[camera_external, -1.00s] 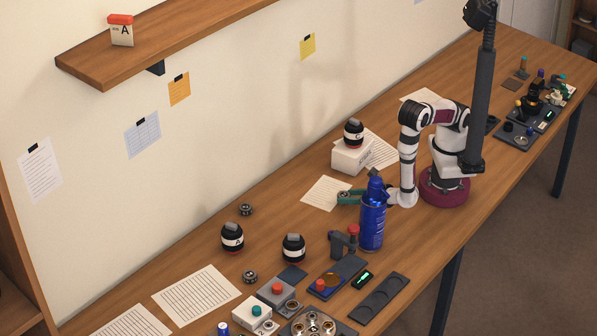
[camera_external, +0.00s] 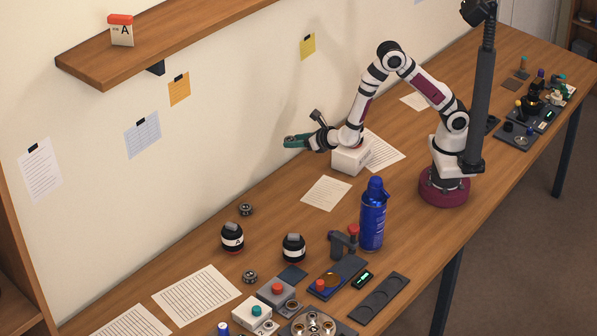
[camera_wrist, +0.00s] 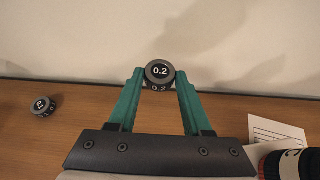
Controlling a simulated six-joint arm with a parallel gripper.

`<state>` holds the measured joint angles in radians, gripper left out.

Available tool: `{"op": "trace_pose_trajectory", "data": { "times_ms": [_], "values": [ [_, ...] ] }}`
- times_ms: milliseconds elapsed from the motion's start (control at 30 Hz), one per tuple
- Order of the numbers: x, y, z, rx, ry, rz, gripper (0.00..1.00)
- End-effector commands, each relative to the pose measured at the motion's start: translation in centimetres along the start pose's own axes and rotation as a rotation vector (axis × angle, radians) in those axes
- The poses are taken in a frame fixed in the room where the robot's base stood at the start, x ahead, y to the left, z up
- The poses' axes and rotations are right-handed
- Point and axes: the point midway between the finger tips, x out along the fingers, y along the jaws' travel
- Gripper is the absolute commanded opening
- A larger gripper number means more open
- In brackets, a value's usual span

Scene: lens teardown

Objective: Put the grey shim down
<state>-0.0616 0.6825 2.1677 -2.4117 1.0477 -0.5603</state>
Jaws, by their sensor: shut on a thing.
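My gripper (camera_wrist: 160,80) has two teal fingers, shut on a round grey shim (camera_wrist: 159,73) marked 0.2 at their tips. In the external view my gripper (camera_external: 292,141) is raised above the table near the wall, left of the white box. The held shim is too small to make out clearly there. A similar grey ring (camera_wrist: 43,106) lies on the table at the left of the wrist view; its mark is hard to read. In the external view, one grey ring (camera_external: 246,210) lies near the wall and another (camera_external: 250,277) lies nearer the front.
The white box (camera_external: 350,161) stands under my wrist. A black jar marked C (camera_wrist: 287,164) shows at the wrist view's lower right. Two black jars (camera_external: 232,237) (camera_external: 293,248), a blue bottle (camera_external: 373,215) and paper (camera_external: 326,193) are on the table. Bare wood surrounds the ring near the wall.

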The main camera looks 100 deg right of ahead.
Motion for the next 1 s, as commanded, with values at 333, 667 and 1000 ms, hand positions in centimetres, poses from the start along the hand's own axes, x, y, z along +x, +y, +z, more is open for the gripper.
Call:
{"op": "trace_pose_trajectory", "data": {
  "times_ms": [333, 667, 1000],
  "values": [
    [1.3, 9.1, -5.8, -0.004, 0.000, 0.003, 0.00],
    [3.2, 11.0, -10.2, -0.004, 0.001, -0.001, 0.00],
    [3.5, 11.0, -10.7, -0.002, 0.000, -0.001, 0.00]
  ]
}}
